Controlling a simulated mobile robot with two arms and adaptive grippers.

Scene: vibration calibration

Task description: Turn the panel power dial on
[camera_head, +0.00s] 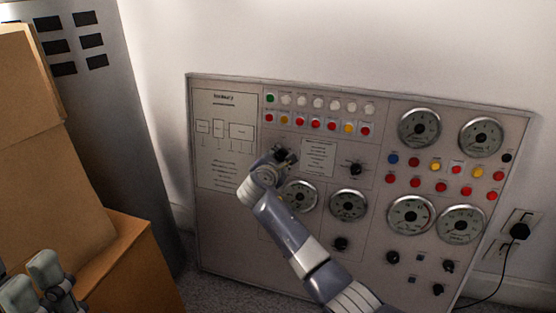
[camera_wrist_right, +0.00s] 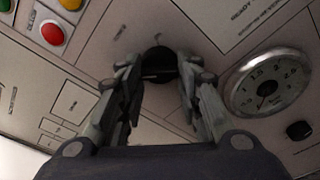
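The control panel (camera_head: 350,275) stands against the wall with dials, gauges and lamps on it. My right arm reaches up to its left half, and my right gripper (camera_head: 284,156) is close to the panel face there. In the right wrist view, a black round dial (camera_wrist_right: 160,65) sits between the two fingertips of my right gripper (camera_wrist_right: 158,80). In the head view the gripper hides this dial. My left gripper (camera_head: 42,280) is at the lower left, only partly in view, by the boxes.
Cardboard boxes (camera_head: 130,262) are stacked at the left, in front of a grey cabinet (camera_head: 110,110). Another black knob (camera_head: 356,168) is right of my right gripper, and a gauge (camera_head: 299,196) is just below it. A black plug (camera_head: 519,231) with a cord is at the right.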

